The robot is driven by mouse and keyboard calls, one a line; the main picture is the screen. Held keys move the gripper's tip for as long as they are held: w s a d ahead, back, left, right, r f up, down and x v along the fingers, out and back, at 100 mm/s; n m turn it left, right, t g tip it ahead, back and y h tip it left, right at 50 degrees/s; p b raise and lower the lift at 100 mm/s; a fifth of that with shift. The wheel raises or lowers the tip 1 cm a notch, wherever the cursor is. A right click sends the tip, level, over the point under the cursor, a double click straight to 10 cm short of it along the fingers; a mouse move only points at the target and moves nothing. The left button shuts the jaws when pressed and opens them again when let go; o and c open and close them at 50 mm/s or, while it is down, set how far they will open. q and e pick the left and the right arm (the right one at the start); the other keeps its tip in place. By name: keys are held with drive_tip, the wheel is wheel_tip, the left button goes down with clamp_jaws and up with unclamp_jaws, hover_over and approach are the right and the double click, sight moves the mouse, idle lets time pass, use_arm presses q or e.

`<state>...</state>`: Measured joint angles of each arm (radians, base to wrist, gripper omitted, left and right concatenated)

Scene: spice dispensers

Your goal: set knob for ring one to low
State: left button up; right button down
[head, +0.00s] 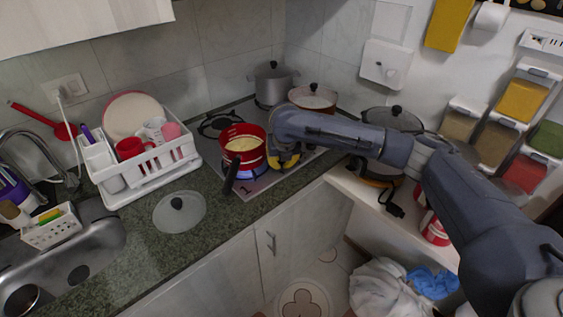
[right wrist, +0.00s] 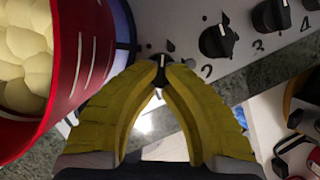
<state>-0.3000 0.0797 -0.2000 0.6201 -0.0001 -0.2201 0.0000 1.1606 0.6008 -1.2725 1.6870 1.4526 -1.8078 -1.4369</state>
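The knob for ring one (right wrist: 162,66) is small and dark with a white mark pointing up in the right wrist view. My right gripper (right wrist: 160,76) has its yellow fingertips closed in on both sides of this knob. In the head view, my right gripper (head: 284,161) is at the stove panel, just right of the red pot, and the knob is hidden there. The red pot (head: 242,145) with pale food sits on ring one, with a blue glow at its base beside the printed "1". My left gripper is not in view.
Two more knobs (right wrist: 218,40) and (right wrist: 270,17) sit along the panel. The red pot (right wrist: 88,60) stands close to my right fingers. A glass lid (head: 179,212) lies on the counter, beside a white dish rack (head: 150,180). Other pots (head: 272,85) stand at the back.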

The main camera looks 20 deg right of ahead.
drive_tip(key=c, duration=1)
unclamp_jaws()
drive_tip(key=shift+c, duration=0.2)
